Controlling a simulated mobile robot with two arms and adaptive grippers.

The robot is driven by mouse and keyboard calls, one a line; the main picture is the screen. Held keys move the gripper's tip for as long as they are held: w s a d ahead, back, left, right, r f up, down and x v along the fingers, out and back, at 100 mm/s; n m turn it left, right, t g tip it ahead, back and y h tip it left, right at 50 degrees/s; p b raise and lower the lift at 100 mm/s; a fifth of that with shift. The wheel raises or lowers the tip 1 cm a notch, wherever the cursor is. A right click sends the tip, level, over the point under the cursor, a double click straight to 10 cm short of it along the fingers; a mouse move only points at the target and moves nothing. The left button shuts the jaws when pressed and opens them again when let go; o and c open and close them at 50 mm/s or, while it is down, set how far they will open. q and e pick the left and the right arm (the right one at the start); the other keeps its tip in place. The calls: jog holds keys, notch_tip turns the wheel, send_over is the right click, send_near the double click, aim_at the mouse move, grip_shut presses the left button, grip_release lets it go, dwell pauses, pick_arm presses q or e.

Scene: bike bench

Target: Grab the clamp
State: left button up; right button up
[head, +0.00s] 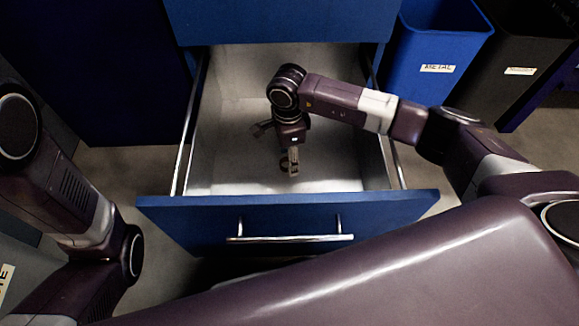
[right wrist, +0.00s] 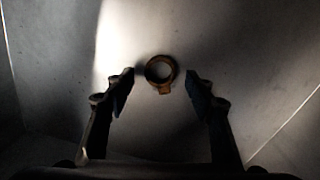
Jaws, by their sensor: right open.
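The clamp (right wrist: 162,88) is a small brownish ring with a short tab, lying on the grey floor of the open drawer. In the right wrist view it shows between and slightly beyond the two open fingertips of my right gripper (right wrist: 160,80), with no finger visibly gripping it. In the head view my right gripper (head: 290,168) points down into the drawer, and a dark part of the clamp (head: 284,163) shows beside its fingers. My left arm is at the left edge of the head view, but its gripper is not visible.
The blue drawer (head: 200,222) is pulled out, with metal side rails and a front handle (head: 290,238). Its walls surround my right gripper. The rest of the drawer floor (head: 330,165) looks empty. A blue bin (head: 432,45) and a black bin (head: 520,75) stand at the right.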

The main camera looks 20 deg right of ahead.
jog(key=shift+f, duration=0.6)
jog(key=c, duration=1.2)
jog(key=shift+r, duration=0.1)
jog(key=shift+c, duration=0.2)
